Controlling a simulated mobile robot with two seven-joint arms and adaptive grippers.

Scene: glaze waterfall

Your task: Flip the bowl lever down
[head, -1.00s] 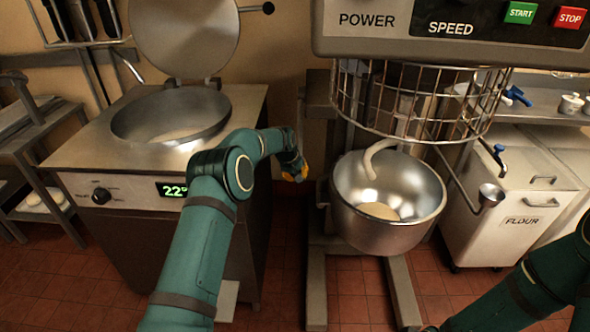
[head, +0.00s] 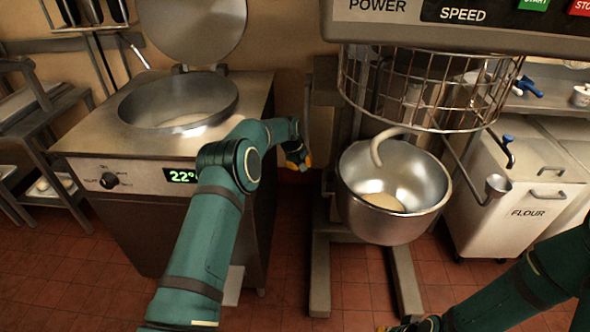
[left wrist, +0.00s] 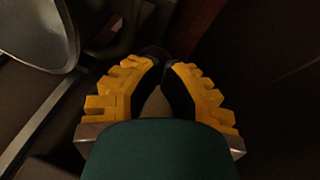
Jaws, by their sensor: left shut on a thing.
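The mixer's steel bowl (head: 420,215) hangs under the wire guard, with pale dough in it and the hook above. My left gripper (head: 300,160), with yellow-backed fingers, is left of the bowl, beside the mixer frame. In the left wrist view my left gripper (left wrist: 163,68) has its fingertips close together on a dark rounded thing, mostly hidden; I cannot tell for sure that it is the bowl lever. The bowl's rim (left wrist: 72,45) shows at the upper left there. My right gripper (head: 415,325) is only partly seen at the bottom edge; its fingers are unclear.
A steel kettle cooker (head: 90,145) with its lid up stands at the left. A wire guard (head: 430,90) surrounds the space above the bowl. A white flour bin (head: 520,190) stands at the right. The mixer's legs (head: 320,280) extend over the red tiled floor.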

